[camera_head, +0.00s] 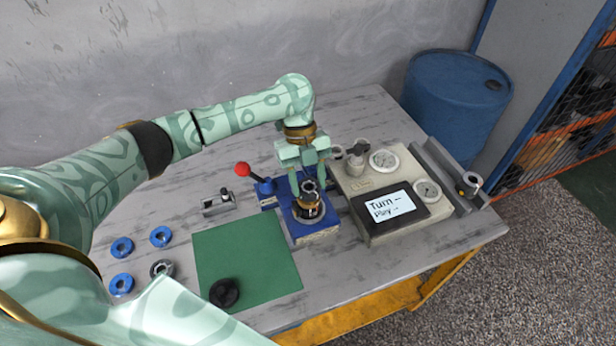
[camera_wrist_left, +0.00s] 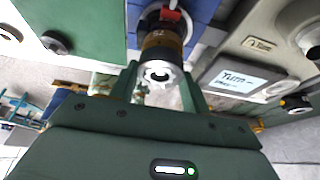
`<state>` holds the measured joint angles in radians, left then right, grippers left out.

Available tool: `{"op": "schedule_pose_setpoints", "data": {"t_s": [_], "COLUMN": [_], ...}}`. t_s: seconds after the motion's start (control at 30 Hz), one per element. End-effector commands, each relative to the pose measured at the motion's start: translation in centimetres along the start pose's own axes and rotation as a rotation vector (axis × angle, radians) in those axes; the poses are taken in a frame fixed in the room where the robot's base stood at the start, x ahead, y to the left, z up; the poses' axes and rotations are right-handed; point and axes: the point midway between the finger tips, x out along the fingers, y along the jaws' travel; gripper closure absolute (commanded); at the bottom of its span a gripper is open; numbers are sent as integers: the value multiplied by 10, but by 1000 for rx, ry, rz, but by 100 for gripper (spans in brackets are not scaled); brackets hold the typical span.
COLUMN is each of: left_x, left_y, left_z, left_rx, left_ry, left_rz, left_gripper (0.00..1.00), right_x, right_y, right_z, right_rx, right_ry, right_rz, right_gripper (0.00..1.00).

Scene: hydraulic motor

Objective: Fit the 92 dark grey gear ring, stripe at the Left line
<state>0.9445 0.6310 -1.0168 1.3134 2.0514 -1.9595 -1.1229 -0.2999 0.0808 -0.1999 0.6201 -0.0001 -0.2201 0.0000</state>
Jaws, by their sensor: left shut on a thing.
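My left gripper (camera_head: 311,186) points down over the blue fixture (camera_head: 316,230) and is shut on a grey toothed ring. In the left wrist view, the grey gear ring (camera_wrist_left: 159,74) sits between the two fingers. It is in line with a brass-coloured motor body (camera_wrist_left: 160,42) on the blue fixture. I cannot tell whether the ring touches the body or is seated. No 92 mark, stripe or Left line is readable. Another dark grey ring (camera_head: 161,268) lies on the table at the left. My right gripper is not in view.
Several blue rings (camera_head: 122,247) lie at the table's left. A black round part (camera_head: 224,292) lies on the green mat (camera_head: 248,250). A red-knobbed lever (camera_head: 243,170) stands left of the fixture. A gauge panel with a screen (camera_head: 391,206) stands close on its right.

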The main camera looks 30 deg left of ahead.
Motion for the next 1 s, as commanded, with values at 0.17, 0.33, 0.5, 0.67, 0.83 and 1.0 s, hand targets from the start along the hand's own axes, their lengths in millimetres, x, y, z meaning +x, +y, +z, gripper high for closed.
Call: {"op": "schedule_pose_setpoints", "data": {"t_s": [0.17,0.33,0.5,0.67,0.83,1.0], "left_x": [0,0,1,4,8,9], "left_y": [0,0,0,0,0,-1], "left_z": [0,0,0,2,3,4], "left_rx": [1,1,1,1,0,1], "left_ry": [0,0,0,1,1,1], "left_rz": [-1,-1,-1,-1,-1,-2], "left_gripper": [86,86,86,86,86,86], "right_x": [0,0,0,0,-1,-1], "right_y": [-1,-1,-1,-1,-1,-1], "right_z": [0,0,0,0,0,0], "right_rx": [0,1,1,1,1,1], "right_ry": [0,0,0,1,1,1], "right_rz": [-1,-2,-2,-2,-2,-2], "right_gripper": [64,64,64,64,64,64]}}
